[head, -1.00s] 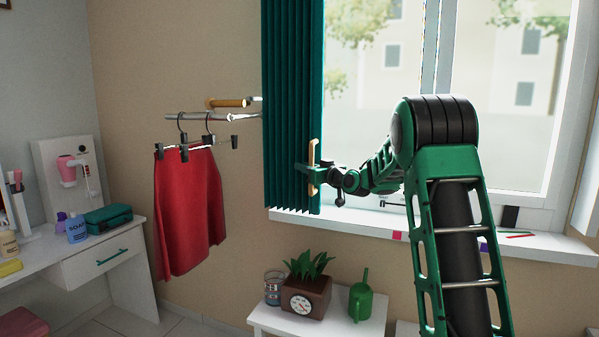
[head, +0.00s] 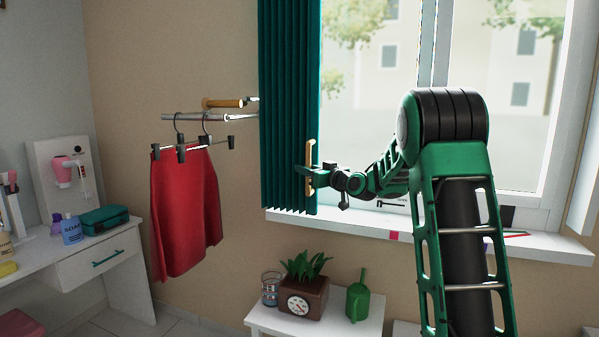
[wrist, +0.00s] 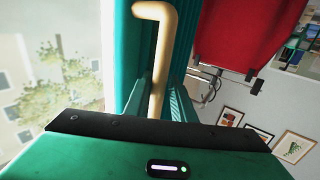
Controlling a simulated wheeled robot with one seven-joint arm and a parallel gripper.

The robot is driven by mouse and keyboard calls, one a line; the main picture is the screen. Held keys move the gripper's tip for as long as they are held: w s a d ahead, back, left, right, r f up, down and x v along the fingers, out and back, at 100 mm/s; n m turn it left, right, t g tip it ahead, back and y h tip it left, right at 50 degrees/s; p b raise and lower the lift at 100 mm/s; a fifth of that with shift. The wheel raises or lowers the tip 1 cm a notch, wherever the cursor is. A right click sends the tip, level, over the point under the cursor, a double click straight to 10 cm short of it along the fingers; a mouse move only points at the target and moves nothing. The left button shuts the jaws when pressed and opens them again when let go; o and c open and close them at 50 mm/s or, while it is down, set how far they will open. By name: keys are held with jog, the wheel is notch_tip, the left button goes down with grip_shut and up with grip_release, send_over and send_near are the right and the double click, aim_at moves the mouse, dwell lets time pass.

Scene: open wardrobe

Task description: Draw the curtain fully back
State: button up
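The green pleated curtain (head: 288,110) hangs bunched in a narrow stack at the left side of the window, and most of the glass is uncovered. A tan upright handle (head: 310,155) is on its right edge; it also shows in the wrist view (wrist: 157,62). My gripper (head: 308,177) is at the lower part of the handle.
A red skirt (head: 185,215) hangs from a rail (head: 190,117) left of the curtain. The window sill (head: 350,222) runs below my arm. A low white table (head: 270,320) holds a plant (head: 305,280) and a green watering can (head: 358,300). A desk stands at left.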

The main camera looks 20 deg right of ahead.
jog(key=s+d, duration=0.1)
jog(key=s, duration=0.6)
jog(key=shift+d, duration=0.2)
jog(key=shift+a+f, duration=0.1)
jog(key=s+a+f+m+g+h, duration=0.1)
jog(key=s+f+g, duration=0.5)
jog(key=s, duration=1.1)
jog(key=s+a+f+m+g+h, duration=0.1)
jog(key=s+f+m+g, duration=0.3)
jog(key=s, duration=1.3)
jog(key=s+a+f+m+g+h, duration=0.1)
jog(key=s+a+f+m+g, duration=0.2)
jog(key=s, duration=1.5)
notch_tip(320, 180, down, 8)
jog(key=g, duration=0.4)
jog(key=shift+a+r+m+g, duration=0.2)
jog(key=shift+a+m+g, duration=0.1)
jog(key=shift+g, duration=0.1)
